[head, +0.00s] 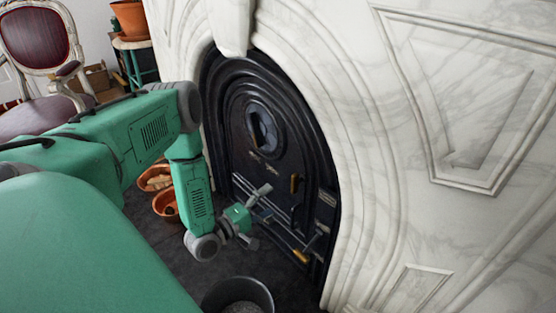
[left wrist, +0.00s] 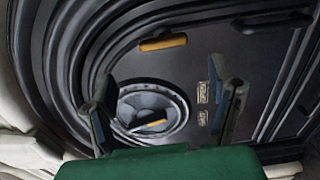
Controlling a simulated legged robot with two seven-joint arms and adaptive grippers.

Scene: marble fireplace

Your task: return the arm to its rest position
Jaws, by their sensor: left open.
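My left arm comes in from the left in the head view, bent downward at the elbow. Its left gripper (head: 257,216) is open and empty, in front of the lower part of the black fireplace insert (head: 240,112). In the left wrist view the two fingers of the left gripper (left wrist: 165,98) stand wide apart, with nothing between them but the black metal behind. A round vent (left wrist: 152,106) with a wooden handle shows beyond them. The gripper appears apart from the insert. My right gripper is not in view.
White marble (head: 385,120) surrounds the insert. A dark bucket (head: 238,295) stands on the floor below the gripper. Terracotta pots (head: 165,205) sit behind the forearm. A wooden-tipped handle (head: 301,256) sticks out at the lower right of the insert. A chair (head: 38,38) stands at the far left.

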